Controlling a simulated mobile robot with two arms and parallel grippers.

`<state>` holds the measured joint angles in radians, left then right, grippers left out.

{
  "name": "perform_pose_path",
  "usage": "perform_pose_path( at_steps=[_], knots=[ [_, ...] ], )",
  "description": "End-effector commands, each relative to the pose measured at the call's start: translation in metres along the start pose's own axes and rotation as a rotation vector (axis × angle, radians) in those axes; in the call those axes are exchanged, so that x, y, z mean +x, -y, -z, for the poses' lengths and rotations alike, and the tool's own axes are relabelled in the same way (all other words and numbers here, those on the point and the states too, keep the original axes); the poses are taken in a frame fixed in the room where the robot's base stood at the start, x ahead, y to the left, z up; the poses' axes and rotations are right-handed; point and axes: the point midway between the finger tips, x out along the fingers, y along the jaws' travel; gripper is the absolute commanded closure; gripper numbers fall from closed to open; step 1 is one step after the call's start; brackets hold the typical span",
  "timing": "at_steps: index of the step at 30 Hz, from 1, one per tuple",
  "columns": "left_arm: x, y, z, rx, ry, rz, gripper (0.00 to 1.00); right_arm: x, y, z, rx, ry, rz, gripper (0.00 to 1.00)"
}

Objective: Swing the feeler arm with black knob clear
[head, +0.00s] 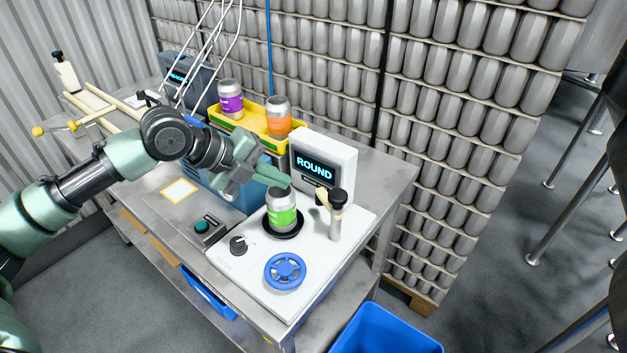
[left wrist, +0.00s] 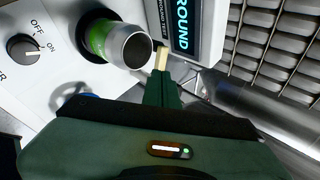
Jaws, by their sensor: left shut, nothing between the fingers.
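The feeler arm (head: 325,191) is a short tan bar on a pale upright post (head: 336,226), with a black knob (head: 338,197) on top. It stands right of a can with a green label (head: 281,212), which is upright on a dark round plate of the white seamer (head: 235,262). My left gripper (head: 286,181) is shut and empty, its green fingers just above the can's rim and left of the feeler arm, apart from the knob. In the left wrist view the open-topped can (left wrist: 122,43) is beside the fingers (left wrist: 162,80). My right gripper is out of view.
The display reading ROUND (head: 324,165) stands behind the can. A blue handwheel (head: 285,271) and a dark dial (head: 238,244) are in front. A yellow tray (head: 252,124) holds purple and orange cans. A blue bin (head: 385,330) is below right.

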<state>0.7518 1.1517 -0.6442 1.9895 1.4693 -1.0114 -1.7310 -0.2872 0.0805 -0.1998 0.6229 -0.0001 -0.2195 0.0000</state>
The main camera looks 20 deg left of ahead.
Motion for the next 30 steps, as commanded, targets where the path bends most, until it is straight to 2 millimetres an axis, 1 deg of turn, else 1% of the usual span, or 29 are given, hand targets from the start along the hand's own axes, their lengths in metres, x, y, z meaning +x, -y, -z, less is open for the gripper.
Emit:
perform_pose_path(
  at_steps=[2,4,7,12,15,18,21,24,30],
  knots=[
    [0.004,0.001,0.002,0.005,-0.009,-0.002,1.00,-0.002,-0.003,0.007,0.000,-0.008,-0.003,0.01],
    [0.012,0.002,0.003,0.005,-0.010,-0.002,1.00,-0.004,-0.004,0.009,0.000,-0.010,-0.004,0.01],
    [0.029,0.003,0.003,0.003,-0.011,0.000,1.00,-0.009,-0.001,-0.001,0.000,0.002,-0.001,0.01],
    [0.062,0.002,0.003,0.001,-0.009,0.000,1.00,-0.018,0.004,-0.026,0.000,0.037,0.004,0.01],
    [0.077,0.002,0.003,0.002,-0.008,-0.001,1.00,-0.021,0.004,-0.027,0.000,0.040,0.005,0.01],
    [0.088,0.002,0.003,0.001,-0.007,0.000,1.00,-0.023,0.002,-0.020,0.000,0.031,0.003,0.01],
    [0.095,0.000,0.002,0.002,-0.005,-0.002,1.00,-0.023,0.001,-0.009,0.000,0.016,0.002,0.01],
    [0.098,0.000,0.002,0.003,-0.005,-0.002,1.00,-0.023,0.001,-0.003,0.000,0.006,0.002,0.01],
    [0.098,0.000,0.002,0.003,-0.005,-0.002,1.00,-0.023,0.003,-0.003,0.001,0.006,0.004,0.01]
  ],
)
